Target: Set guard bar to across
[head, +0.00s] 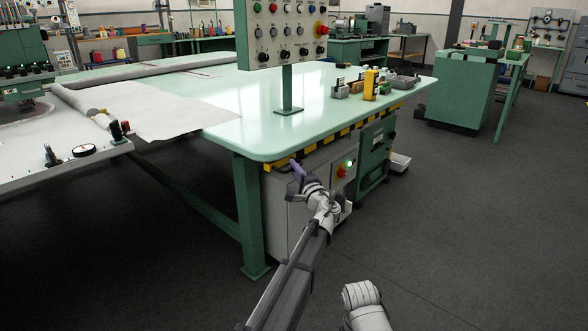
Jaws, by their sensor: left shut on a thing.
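A yellow-and-black striped bar (345,131), which looks like the guard bar, runs under the near right edge of the green table (205,128). A short purple piece (297,168) stands out just below the left part of this bar, in front of the grey cabinet. My left gripper (303,179) is at the purple piece and shut on it; the fingers are small and partly hidden by the wrist. Whether the purple piece is joined to the striped bar cannot be told. My right arm shows only as a pale link at the bottom; its gripper is out of view.
The grey cabinet (281,216) under the table carries a red knob (341,172) and a green light. A control panel (282,32) stands on the table. Small boxes and a yellow device (370,84) sit at the right end. The floor (470,220) to the right is clear.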

